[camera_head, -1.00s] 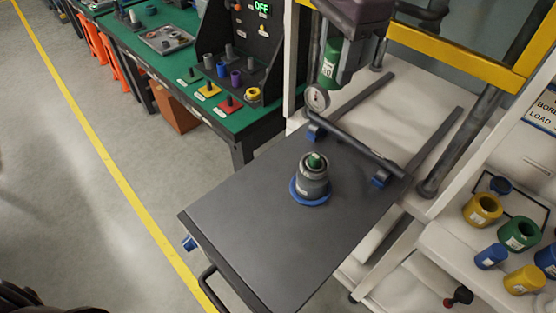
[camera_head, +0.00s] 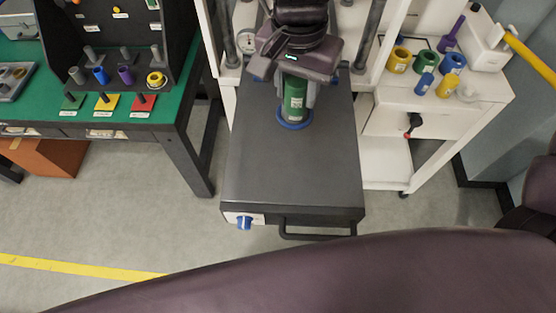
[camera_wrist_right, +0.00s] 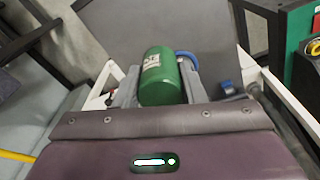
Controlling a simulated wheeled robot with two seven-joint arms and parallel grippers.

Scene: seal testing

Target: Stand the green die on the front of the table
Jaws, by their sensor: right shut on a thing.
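The green die (camera_head: 294,101), a green cylinder with a white label, is between the fingers of my right gripper (camera_head: 295,86). The gripper is shut on it, as the right wrist view also shows with the die (camera_wrist_right: 160,80) between the grey fingers (camera_wrist_right: 160,92). The dark grey table (camera_head: 290,180) lies below. In the head view the die overlaps a blue ring (camera_head: 294,126) on the table, which also shows in the right wrist view (camera_wrist_right: 187,56). The grey stack on that ring is mostly hidden. I cannot tell the die's height above the table. My left gripper is out of view.
A green bench (camera_head: 150,125) stands left. A white stand (camera_head: 480,105) with coloured cylinders stands right. A press frame rises behind.

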